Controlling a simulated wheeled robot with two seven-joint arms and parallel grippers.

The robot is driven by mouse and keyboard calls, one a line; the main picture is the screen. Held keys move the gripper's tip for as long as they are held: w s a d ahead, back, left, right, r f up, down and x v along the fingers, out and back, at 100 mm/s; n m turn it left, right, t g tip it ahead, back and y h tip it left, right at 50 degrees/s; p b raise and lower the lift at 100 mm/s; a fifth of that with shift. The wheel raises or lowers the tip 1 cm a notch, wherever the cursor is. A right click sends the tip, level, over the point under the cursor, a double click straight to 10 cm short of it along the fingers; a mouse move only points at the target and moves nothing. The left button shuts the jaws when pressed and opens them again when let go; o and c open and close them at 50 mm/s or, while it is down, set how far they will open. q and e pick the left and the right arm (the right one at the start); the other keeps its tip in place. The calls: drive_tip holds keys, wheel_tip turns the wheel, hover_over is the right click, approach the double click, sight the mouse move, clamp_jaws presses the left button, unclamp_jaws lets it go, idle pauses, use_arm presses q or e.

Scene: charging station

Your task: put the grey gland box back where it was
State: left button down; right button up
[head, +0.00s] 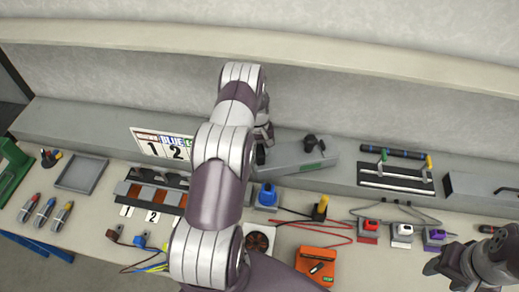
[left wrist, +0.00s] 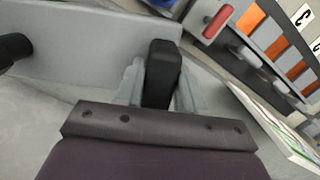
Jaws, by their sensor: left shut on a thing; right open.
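The grey gland box (head: 291,161) is at the back of the bench, right of my left arm in the head view, with a green label on its front and a black gland on top. In the left wrist view the box's grey side (left wrist: 95,38) fills the upper left, and another black gland shows at the left edge. My left gripper (head: 264,135) is shut on a black gland (left wrist: 162,72) of the box; the arm hides part of it. Whether the box touches the back ledge is unclear. My right gripper (head: 440,264) is open and empty at the lower right.
A number card (head: 163,145) and a rack with orange parts (head: 152,192) are left of my arm. Blue plug (head: 267,195), orange box (head: 317,265) and cables (head: 335,224) lie in front. An empty grey tray (head: 81,174) is left.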

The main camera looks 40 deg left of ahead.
use_arm(q)
drive_tip(key=shift+f, duration=0.2)
drive_tip(key=c, duration=0.6)
unclamp_jaws()
drive_tip(key=shift+w, duration=0.15)
